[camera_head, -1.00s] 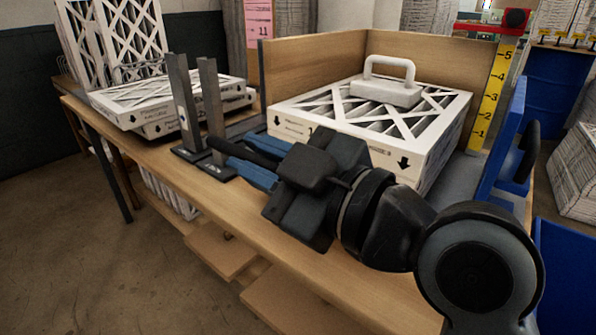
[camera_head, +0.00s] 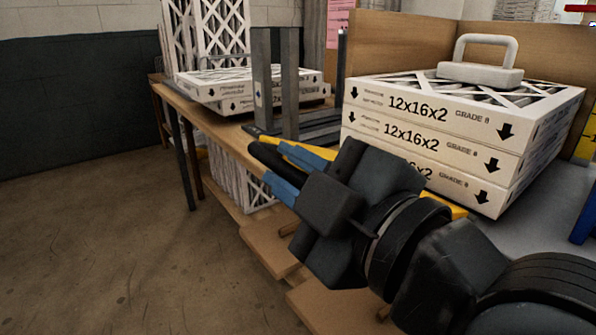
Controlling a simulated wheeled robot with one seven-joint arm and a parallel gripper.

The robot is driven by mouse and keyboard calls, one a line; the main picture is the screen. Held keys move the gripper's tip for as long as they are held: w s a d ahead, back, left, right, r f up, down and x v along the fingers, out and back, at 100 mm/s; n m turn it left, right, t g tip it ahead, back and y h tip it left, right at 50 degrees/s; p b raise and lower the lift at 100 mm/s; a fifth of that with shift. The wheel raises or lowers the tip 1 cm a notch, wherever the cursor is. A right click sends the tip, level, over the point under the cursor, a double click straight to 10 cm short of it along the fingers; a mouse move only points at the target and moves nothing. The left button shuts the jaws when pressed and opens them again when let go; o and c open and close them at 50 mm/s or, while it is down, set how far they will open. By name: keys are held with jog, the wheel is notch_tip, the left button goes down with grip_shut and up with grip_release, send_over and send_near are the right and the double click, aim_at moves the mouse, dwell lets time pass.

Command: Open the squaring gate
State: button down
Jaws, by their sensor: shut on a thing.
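A yellow bar (camera_head: 458,211), which looks like the squaring gate, runs low along the front of the filter stack. Its left end shows beyond my fingers near the grey uprights, and its middle is hidden behind my gripper. My gripper (camera_head: 272,172), black with blue finger parts, is shut on the bar at the bench's front edge. The exact contact is partly hidden. The stack of boxed filters (camera_head: 415,130), marked 12x16x2, stands behind the bar, with a white handled block (camera_head: 480,74) on top.
Two grey uprights (camera_head: 262,85) stand left of the stack. More filters (camera_head: 235,95) lie on the bench's left part. A wooden backboard (camera_head: 400,45) stands behind the stack. A blue panel (camera_head: 584,222) is at the right edge. The floor at left is clear.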

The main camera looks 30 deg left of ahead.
jog(key=c, duration=1.1)
grip_release()
jog(key=v, duration=0.7)
jog(key=shift+d, duration=0.4)
jog(key=shift+s, duration=0.1)
